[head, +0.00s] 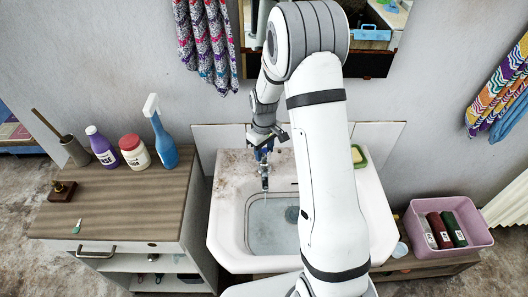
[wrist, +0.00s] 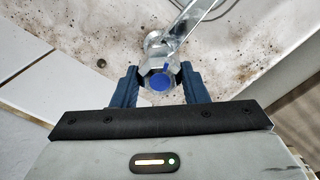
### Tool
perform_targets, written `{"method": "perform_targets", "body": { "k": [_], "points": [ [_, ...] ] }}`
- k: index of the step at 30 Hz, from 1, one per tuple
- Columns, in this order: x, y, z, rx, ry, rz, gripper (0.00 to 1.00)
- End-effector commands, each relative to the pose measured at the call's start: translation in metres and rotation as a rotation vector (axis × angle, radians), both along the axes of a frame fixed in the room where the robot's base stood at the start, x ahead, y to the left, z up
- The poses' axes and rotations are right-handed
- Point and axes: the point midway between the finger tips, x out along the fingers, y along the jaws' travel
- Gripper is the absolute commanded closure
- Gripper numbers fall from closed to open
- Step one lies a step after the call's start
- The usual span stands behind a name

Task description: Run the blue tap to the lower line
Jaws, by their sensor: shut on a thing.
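The washtrough (head: 222,235) has a pale basin with grey-blue water (head: 270,228) in the bottom and a round dark drain. A short dark line (head: 285,193) shows near the back of the basin; I cannot tell whether it is a level mark. The metal blue tap (wrist: 160,81), with a blue cap, stands at the back ledge, its spout over the basin. A thin pale streak below the spout looks like running water. My gripper (head: 262,148) is shut on the tap, with blue fingers (wrist: 158,70) on both sides of its knob. My arm hides the basin's right part.
A wooden cabinet (head: 115,210) at left holds a blue spray bottle (head: 162,140), a white bottle (head: 134,152) and a purple bottle (head: 101,147). A soap dish (head: 358,157) sits at the trough's back right. A pink crate (head: 470,235) stands at right. Towels hang above.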

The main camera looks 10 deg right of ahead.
Motion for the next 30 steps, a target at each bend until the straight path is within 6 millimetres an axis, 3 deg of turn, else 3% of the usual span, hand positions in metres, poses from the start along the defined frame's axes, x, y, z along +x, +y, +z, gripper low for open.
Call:
{"method": "perform_targets", "body": {
  "k": [15,30],
  "points": [
    [0.0027,-0.0017,0.0002,-0.001,-0.008,-0.312,0.83],
    [0.0033,-0.0017,0.0022,-0.001,-0.009,-0.369,0.83]
  ]
}}
